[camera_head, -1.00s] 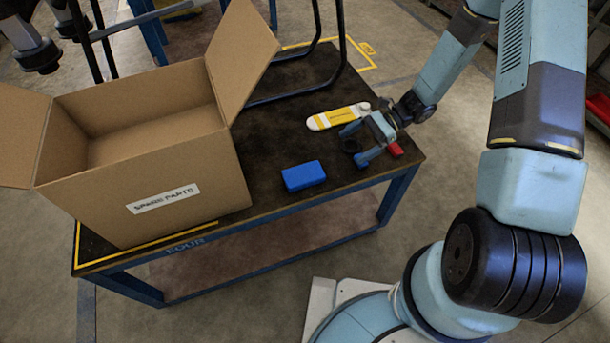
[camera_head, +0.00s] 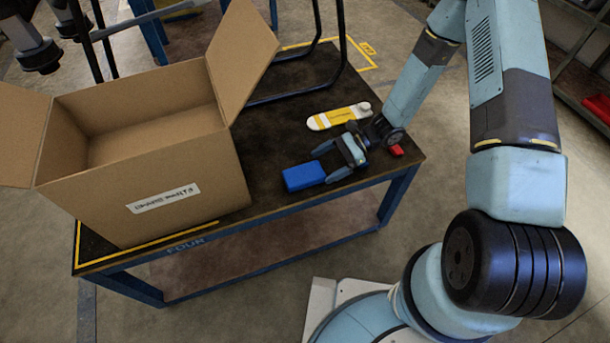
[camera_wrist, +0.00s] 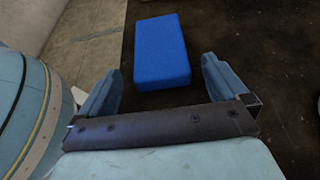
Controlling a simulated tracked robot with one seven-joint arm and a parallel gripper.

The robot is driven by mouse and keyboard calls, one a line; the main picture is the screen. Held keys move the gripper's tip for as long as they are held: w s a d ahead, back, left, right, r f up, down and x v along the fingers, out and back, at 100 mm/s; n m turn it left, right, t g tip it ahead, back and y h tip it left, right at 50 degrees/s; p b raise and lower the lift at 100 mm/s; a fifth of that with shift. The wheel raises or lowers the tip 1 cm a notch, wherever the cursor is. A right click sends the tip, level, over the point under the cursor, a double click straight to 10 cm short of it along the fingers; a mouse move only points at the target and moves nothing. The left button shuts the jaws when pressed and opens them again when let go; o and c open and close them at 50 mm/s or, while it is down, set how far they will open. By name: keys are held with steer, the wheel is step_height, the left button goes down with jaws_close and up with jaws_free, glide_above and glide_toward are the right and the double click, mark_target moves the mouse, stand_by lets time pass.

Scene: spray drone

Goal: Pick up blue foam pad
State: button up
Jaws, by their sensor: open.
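The blue foam pad (camera_head: 303,176) lies flat on the dark tabletop, right of the cardboard box and near the table's front edge. My gripper (camera_head: 326,167) is open and empty, just right of the pad, with its fingers pointing left toward it. In the wrist view the pad (camera_wrist: 162,52) lies ahead of the open fingers (camera_wrist: 160,78), roughly centred between them. Its near end reaches about level with the fingertips in that picture. I cannot tell how high the fingers are above the table.
An open cardboard box (camera_head: 150,190) with a label stands at the left of the table (camera_head: 260,205). A white and yellow bottle (camera_head: 335,117) lies behind my gripper. A small red object (camera_head: 397,150) is to its right. A dark tubular frame (camera_head: 300,90) stands at the back.

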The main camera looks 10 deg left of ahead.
mark_target(317, 169)
steer(key=x, duration=0.5)
steer(key=shift+w, duration=0.1)
steer(key=c, duration=1)
steer(key=shift+o, duration=0.2)
